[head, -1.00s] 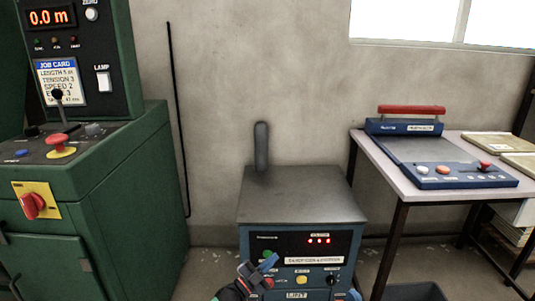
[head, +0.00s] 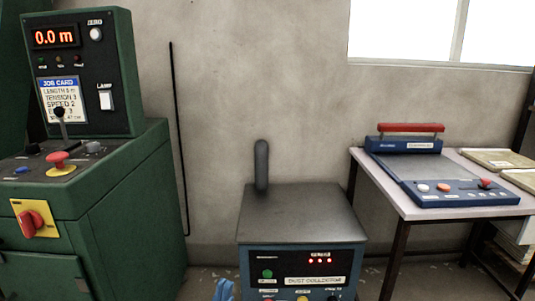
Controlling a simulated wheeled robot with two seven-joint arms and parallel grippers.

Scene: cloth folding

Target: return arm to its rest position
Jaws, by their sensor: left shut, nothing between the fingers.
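The rest of that arm is below the frame. My right gripper is not in view.
A green machine (head: 140,190) with a 0.0 m display, lever, red button and red switch stands at left. At right, a table (head: 420,213) bears a blue device (head: 440,187) with a red handle. A grey pipe (head: 261,167) rises behind the dust collector.

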